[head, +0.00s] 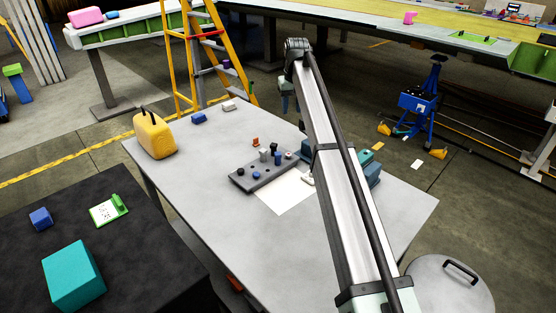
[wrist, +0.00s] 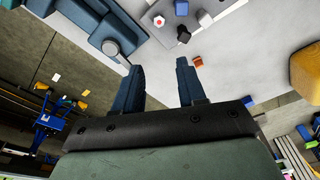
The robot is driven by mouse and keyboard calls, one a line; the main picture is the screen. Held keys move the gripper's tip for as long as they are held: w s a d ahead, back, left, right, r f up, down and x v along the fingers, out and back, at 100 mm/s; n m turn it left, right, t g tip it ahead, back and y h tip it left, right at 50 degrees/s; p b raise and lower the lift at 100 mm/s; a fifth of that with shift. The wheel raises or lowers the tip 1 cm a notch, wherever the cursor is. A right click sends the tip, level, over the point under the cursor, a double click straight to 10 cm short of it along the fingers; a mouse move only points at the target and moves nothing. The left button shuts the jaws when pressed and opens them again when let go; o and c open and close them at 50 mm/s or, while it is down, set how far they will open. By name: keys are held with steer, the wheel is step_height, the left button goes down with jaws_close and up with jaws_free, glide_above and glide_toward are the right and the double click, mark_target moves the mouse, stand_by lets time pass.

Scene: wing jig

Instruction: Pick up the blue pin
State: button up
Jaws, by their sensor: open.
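A dark grey block (head: 262,174) on the table carries several short pins. One blue pin (head: 277,158) stands at its right part, and a lower round blue piece (head: 256,175) sits nearer its front. In the head view my gripper (head: 285,104) is partly hidden by my arm.
A yellow case (head: 154,134) stands at the table's left. A teal device (head: 371,173) is right of my arm. White paper (head: 287,192) lies before the block.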

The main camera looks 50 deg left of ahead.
steer(key=m+t+y, duration=0.1)
steer(key=t+y, duration=0.1)
glide_toward(278, 154)
steer(key=x, duration=0.5)
steer(key=shift+w+a+f, duration=0.1)
steer(key=shift+w+a, duration=0.1)
steer(key=shift+w, duration=0.2)
steer(key=shift+s+x, duration=0.2)
steer(key=shift+x, duration=1.35)
steer(key=shift+s+x, duration=0.15)
steer(key=shift+x, duration=1.4)
steer(key=shift+d+f, duration=0.15)
steer(key=shift+d, duration=0.05)
steer(key=c, duration=0.7)
